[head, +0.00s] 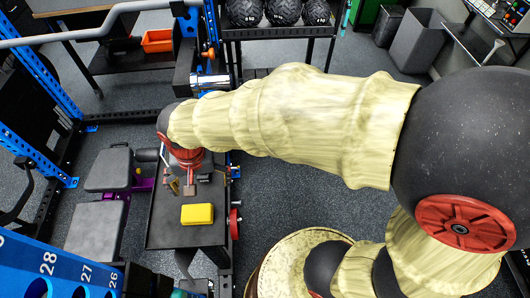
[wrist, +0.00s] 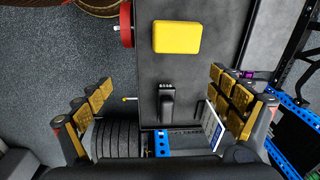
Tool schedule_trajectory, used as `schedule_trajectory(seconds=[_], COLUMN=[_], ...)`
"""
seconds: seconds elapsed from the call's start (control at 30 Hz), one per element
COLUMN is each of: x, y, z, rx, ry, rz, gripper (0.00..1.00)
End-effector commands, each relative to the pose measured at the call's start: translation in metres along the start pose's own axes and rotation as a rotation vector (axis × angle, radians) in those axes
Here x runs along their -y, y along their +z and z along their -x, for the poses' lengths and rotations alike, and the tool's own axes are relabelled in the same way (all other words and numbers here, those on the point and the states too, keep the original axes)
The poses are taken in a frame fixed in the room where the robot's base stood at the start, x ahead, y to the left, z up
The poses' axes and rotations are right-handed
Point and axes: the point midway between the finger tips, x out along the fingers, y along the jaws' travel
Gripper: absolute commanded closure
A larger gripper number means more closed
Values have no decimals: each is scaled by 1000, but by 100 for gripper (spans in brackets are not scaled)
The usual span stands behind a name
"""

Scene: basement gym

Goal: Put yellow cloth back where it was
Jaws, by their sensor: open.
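A yellow, rounded rectangular piece (head: 197,214), the only yellow thing that could be the cloth, lies flat on the dark, narrow bench top (head: 165,232). In the wrist view the yellow piece (wrist: 177,37) is near the top, beyond my fingertips. My gripper (head: 183,187) is above the far part of the bench, behind the yellow piece and apart from it. In the wrist view my gripper (wrist: 165,95) has its fingers spread wide with nothing held between them.
A small dark object (wrist: 167,103) lies on the bench between my fingers in the wrist view. A white and blue item (wrist: 213,128) is by the right finger. A red disc (head: 234,224) is at the bench's right edge. Blue rack uprights (head: 50,115) stand left.

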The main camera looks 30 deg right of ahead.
Motion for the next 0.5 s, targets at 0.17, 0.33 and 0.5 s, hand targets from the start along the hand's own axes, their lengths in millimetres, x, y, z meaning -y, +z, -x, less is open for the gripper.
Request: schedule_trajectory(seconds=[0.17, 0.33, 0.5], x=[-78, -141, -173], y=[-18, -5, 10], z=[88, 138, 158], rx=[-163, -308, -389], ry=[-71, -64, -32], rz=[112, 225, 298], gripper=[7, 7, 7])
